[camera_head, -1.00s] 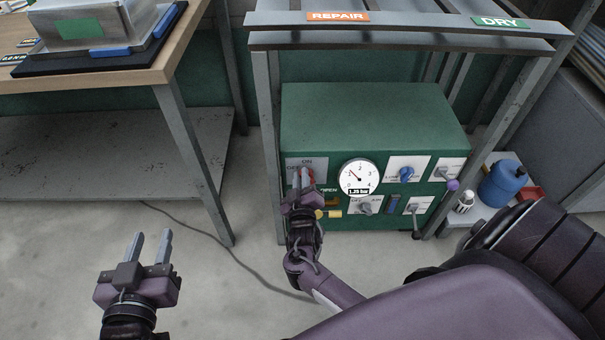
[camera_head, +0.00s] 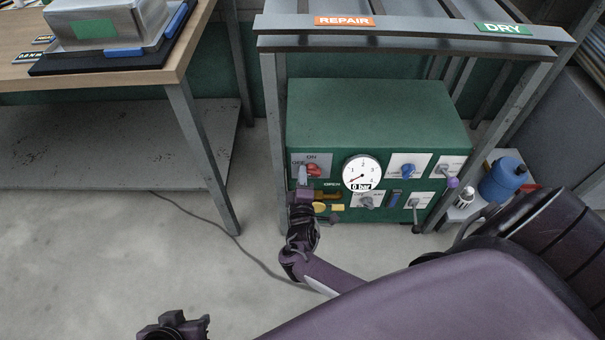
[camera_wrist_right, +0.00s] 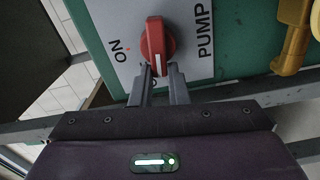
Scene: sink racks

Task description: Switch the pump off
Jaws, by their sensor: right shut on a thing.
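The pump switch is a red knob (camera_head: 314,170) at the upper left of the green pump unit (camera_head: 375,110). The wrist view shows the knob (camera_wrist_right: 156,40) with its white line towards my fingers; the ON label is at its left, and the other label is mostly hidden by the fingers. My right gripper (camera_head: 302,175) is shut on the knob's near end, with one finger (camera_wrist_right: 160,72) on each side. The round gauge (camera_head: 361,173) reads 0 bar. My left gripper (camera_head: 175,325) is partly in view at the bottom edge; its fingers cannot be made out.
The unit stands under a metal rack (camera_head: 400,42) with REPAIR and DRY labels. Other knobs and a yellow handle (camera_head: 337,208) are close by on the panel. A blue canister (camera_head: 502,180) stands at right. A workbench (camera_head: 130,75) is at left. A cable crosses the floor.

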